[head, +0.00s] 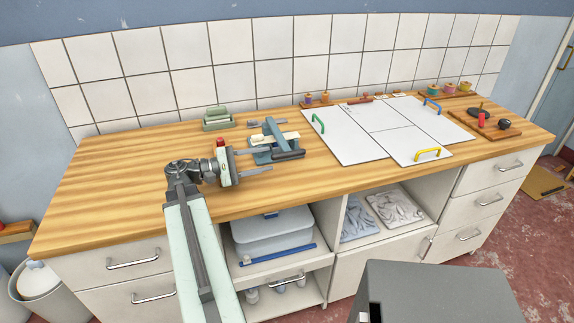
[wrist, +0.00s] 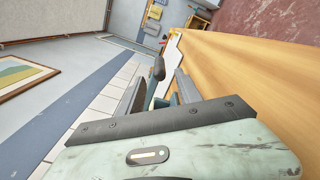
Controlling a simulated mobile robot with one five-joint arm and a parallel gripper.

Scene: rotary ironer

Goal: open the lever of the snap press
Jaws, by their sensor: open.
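The snap press (head: 264,157) stands on the wooden worktop, with a blue-grey frame and a cream block. Its lever (head: 275,134) is a blue-grey bar, and a dark handle (head: 289,155) lies at the front. In the wrist view the dark handle (wrist: 159,68) shows beyond and between my fingers. Part of the teal press (wrist: 162,102) is hidden behind my gripper's edge. My gripper (head: 264,160) is open and empty, just left of the press, with its fingers pointing right at it. Whether a finger touches the press I cannot tell.
A white panel board (head: 375,130) with coloured handles is to the right. Tiles (head: 250,75) close off the back. The worktop's left part (head: 110,185) is clear.

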